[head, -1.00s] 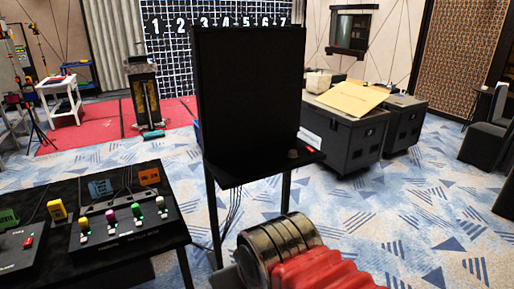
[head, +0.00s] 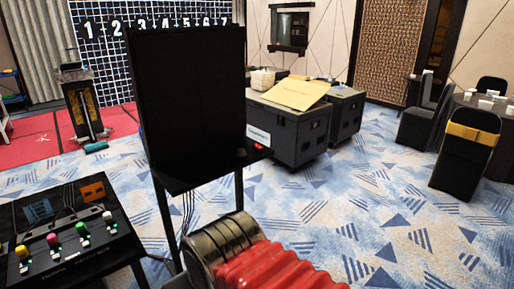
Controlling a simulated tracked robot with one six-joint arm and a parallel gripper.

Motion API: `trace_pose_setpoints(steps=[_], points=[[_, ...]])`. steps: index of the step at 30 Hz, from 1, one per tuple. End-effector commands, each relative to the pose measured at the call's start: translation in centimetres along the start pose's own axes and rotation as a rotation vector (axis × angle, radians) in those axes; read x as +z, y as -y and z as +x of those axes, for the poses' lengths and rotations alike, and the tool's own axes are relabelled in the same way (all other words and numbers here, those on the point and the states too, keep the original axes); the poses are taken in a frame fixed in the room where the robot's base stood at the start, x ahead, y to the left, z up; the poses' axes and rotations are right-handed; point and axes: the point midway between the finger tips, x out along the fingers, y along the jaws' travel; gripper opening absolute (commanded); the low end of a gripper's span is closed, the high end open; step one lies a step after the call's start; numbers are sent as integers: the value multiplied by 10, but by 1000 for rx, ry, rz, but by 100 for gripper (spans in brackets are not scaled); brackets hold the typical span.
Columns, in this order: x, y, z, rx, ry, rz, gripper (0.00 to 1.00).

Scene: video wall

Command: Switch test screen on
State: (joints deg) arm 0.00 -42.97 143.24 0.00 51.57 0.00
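The test screen (head: 188,100) is a tall black panel on a dark stand, left of centre in the head view. Its face is dark and shows no picture. A small shelf (head: 205,178) juts out under it. On the right end of the shelf are a small red switch (head: 259,147) and a dark round knob (head: 241,152). The switch is too small to tell its position. My arm's metal and red ribbed part shows at the bottom centre, in front of the stand. My gripper is not in view.
A black control table (head: 70,225) with coloured knobs stands at the lower left. Dark wheeled cases (head: 290,130) stand behind the screen. Black chairs (head: 465,150) and a round table (head: 480,110) are at the right. Patterned carpet between is clear.

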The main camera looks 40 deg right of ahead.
Motion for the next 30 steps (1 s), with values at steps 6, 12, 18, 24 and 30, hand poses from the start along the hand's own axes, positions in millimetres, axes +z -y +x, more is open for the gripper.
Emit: trace_pose_setpoints(steps=[6,12,18,24,30], points=[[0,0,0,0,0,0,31],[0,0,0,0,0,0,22],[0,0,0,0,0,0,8],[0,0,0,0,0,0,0],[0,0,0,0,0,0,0]])
